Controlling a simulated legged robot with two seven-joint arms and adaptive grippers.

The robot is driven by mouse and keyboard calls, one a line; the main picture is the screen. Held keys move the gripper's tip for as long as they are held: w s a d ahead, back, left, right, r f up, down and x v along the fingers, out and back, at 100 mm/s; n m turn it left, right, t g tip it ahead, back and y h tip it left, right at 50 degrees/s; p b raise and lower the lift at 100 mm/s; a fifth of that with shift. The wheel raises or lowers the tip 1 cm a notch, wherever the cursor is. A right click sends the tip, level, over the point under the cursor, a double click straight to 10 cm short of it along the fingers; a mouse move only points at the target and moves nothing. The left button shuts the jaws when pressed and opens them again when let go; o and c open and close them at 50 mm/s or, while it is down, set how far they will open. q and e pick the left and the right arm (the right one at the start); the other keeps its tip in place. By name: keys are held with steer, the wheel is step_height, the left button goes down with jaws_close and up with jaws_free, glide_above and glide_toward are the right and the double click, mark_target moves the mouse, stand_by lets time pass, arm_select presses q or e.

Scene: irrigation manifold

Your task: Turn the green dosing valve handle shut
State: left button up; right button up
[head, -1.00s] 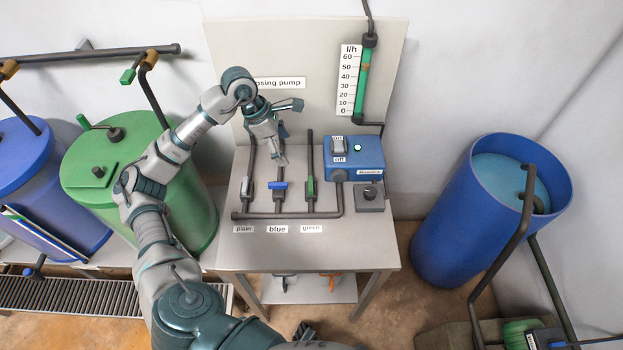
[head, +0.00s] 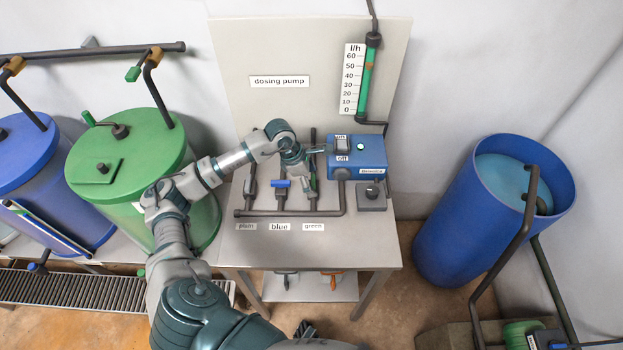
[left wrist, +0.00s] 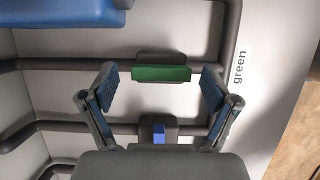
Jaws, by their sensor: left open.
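The green dosing valve handle (head: 314,185) sits on the pipe above the "green" label, partly hidden by my left gripper in the head view. In the left wrist view the green handle (left wrist: 162,73) lies in line with its pipe, between the two fingers. My left gripper (left wrist: 161,80) is open, with a gap on both sides of the handle; I see no contact. In the head view my left gripper (head: 306,181) is over the green valve, pointing down.
The blue valve handle (head: 281,183) lies crosswise on the neighbouring pipe, close to the left. The blue pump box (head: 355,157) stands close on the right with a lit green lamp. The flow gauge (head: 367,80) is on the back panel. The bench front (head: 300,252) is clear.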

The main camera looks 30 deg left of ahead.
arm_select(q)
steer(key=c, duration=1.1)
steer(key=shift+c, duration=0.2)
arm_select(e)
steer(key=shift+w, duration=0.15)
